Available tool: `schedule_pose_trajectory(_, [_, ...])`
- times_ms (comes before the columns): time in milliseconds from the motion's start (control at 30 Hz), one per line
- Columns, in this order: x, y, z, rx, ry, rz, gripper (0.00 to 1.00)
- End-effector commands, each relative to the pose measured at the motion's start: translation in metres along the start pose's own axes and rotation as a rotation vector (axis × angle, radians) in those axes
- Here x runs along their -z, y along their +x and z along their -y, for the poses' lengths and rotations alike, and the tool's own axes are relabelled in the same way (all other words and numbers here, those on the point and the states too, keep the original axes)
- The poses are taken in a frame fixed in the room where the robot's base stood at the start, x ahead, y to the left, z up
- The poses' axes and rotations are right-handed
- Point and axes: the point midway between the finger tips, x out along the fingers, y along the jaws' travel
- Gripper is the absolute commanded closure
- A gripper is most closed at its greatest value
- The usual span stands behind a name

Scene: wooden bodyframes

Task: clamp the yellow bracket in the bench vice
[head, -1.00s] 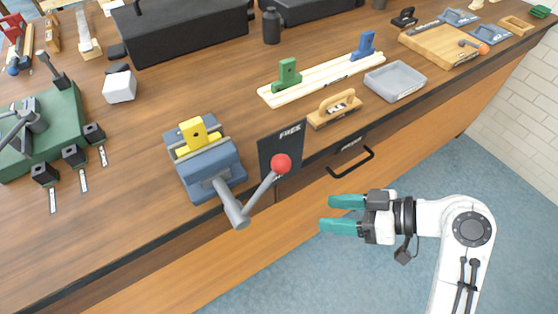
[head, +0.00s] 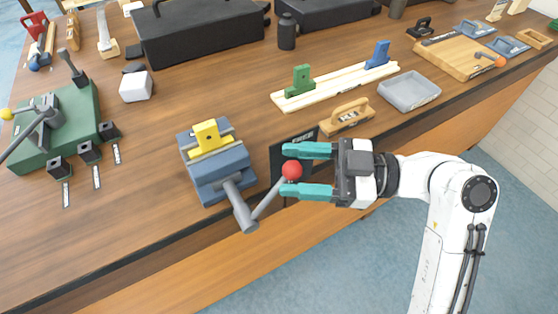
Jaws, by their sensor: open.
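The blue-grey bench vice (head: 219,167) sits near the front edge of the bench. The yellow bracket (head: 206,137) stands upright between its jaws; I cannot tell how tightly it is held. The vice's grey handle (head: 265,203) slants up to the right from the screw and ends in a red ball (head: 292,170). My gripper (head: 290,171) is open, with teal fingers above and below the red ball in the picture. Whether the fingers touch the ball cannot be told. The fingers partly cover the dark plate behind them.
A dark plate (head: 281,152) lies right of the vice. A wooden float (head: 347,117), a grey tray (head: 409,91) and a pale rail with green and blue brackets (head: 336,87) lie further right. A green fixture (head: 57,125) and white block (head: 136,86) are at left.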

Motion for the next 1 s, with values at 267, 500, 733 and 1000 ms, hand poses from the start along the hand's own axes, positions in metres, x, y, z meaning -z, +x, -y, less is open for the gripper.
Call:
schedule_pose_trajectory(267, [0.000,0.029,0.000,0.000,0.001,0.001,0.42])
schedule_pose_trajectory(500, [0.000,0.033,0.000,-0.001,0.001,0.000,0.42])
schedule_pose_trajectory(733, [0.000,0.032,0.000,-0.001,0.001,0.001,0.54])
schedule_pose_trajectory(1000, [0.000,0.032,0.000,-0.001,0.001,0.001,0.80])
